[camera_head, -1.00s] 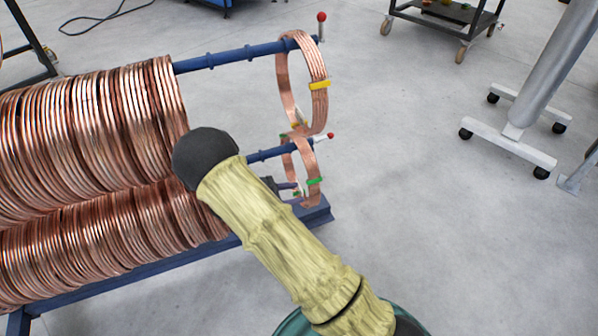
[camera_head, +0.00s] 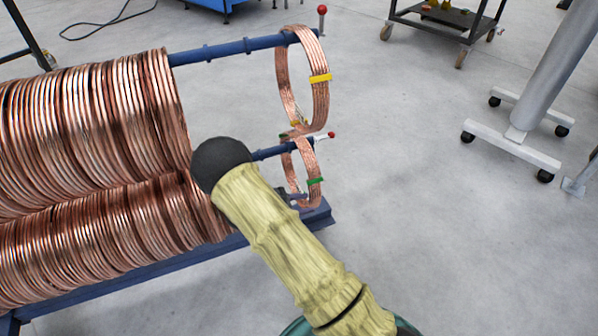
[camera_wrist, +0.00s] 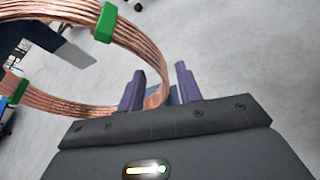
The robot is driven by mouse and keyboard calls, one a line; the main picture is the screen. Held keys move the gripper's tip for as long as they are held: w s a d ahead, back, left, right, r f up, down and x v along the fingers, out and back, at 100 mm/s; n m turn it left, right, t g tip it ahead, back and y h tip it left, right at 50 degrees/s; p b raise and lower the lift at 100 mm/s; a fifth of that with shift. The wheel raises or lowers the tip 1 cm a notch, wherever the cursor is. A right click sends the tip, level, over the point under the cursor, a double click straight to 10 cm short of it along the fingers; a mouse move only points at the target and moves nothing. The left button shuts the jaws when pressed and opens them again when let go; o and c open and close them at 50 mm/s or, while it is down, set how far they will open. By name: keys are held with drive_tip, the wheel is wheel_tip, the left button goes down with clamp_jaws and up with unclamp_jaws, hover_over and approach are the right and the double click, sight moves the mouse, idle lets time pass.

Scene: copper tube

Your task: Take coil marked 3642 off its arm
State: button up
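A copper coil with green tape (camera_head: 315,181) hangs on the lower blue arm (camera_head: 272,152) of the rack. A larger coil with yellow tape (camera_head: 319,80) hangs on the upper blue arm (camera_head: 225,49). I cannot read the number 3642 on either. My gripper (camera_wrist: 160,68) is open in the wrist view, its two purple fingers apart. The green-taped coil (camera_wrist: 128,37) curves down to the fingers. Its near side passes behind the left finger and shows partly between the two. In the head view my gripper is mostly hidden behind my forearm, beside the lower coil.
Thick rows of copper coils (camera_head: 90,130) fill the rack's left part. Red-tipped stops stand at the ends of the upper arm (camera_head: 322,18) and lower arm (camera_head: 327,136). Floor right of the rack is clear up to a wheeled stand (camera_head: 512,145) and a black cart (camera_head: 445,22).

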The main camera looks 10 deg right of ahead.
sight(313, 201)
drive_tip(key=b+x, duration=0.1)
drive_tip(key=x, duration=0.2)
drive_tip(key=shift+w+d+f, duration=0.1)
drive_tip(key=shift+d+f, duration=0.1)
drive_tip(key=shift+d, duration=0.15)
drive_tip(key=shift+r, duration=0.1)
clamp_jaws()
